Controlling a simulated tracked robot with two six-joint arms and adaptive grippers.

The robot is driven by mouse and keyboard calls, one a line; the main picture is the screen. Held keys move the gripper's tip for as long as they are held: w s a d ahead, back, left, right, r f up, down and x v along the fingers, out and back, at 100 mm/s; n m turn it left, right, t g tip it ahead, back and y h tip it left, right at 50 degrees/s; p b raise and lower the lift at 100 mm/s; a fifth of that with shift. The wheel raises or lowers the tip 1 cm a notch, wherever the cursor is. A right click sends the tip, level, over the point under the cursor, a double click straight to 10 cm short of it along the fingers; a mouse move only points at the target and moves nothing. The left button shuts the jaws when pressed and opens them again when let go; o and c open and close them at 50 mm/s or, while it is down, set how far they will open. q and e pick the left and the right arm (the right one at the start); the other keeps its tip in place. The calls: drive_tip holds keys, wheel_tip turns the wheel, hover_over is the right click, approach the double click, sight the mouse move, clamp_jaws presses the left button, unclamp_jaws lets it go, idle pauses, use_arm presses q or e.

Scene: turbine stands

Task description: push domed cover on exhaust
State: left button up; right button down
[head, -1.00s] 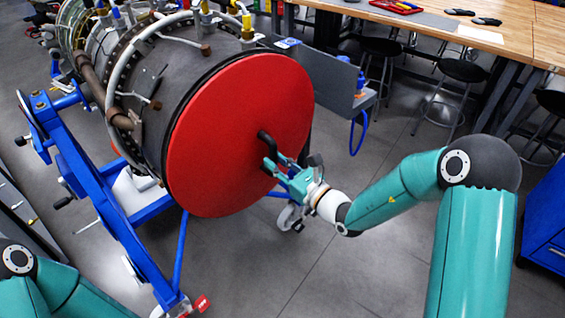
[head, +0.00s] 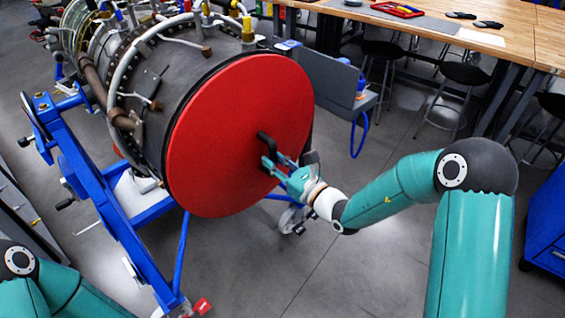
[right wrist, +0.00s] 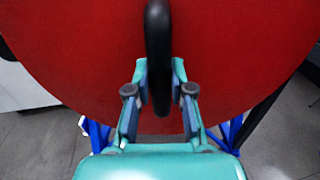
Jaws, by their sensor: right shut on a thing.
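The domed cover is a large red disc (head: 238,118) over the near end of the turbine's exhaust (head: 150,125), with a thin dark gap line along its left and upper edge. A black handle (head: 264,141) stands out from its middle. My right gripper (head: 272,163) is at the handle, its fingers shut on it. In the right wrist view the handle (right wrist: 158,50) passes upright between the two fingers (right wrist: 158,98), and the red cover (right wrist: 230,50) fills the background. Of my left arm only teal links show at the lower left; its gripper is out of view.
A blue stand (head: 95,205) carries the turbine. A grey box on a cart (head: 325,80) is right of the cover. A wooden workbench (head: 430,30) with stools (head: 460,75) is at the back right. The floor (head: 330,265) in front is clear.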

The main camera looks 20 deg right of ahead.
drive_tip(key=shift+w+a+r, duration=0.2)
drive_tip(key=shift+r, duration=0.05)
drive_tip(key=c, duration=1.5)
unclamp_jaws()
drive_tip(key=o, duration=0.5)
drive_tip(key=shift+w+a+f, duration=0.15)
drive_tip(key=shift+w+f, duration=0.1)
drive_tip(key=shift+o, duration=0.2)
drive_tip(key=shift+s, duration=0.15)
drive_tip(key=shift+o, duration=0.9)
drive_tip(key=shift+f, duration=0.15)
drive_tip(key=shift+d, duration=0.2)
drive_tip(key=b+v, duration=0.1)
drive_tip(key=v, duration=0.6)
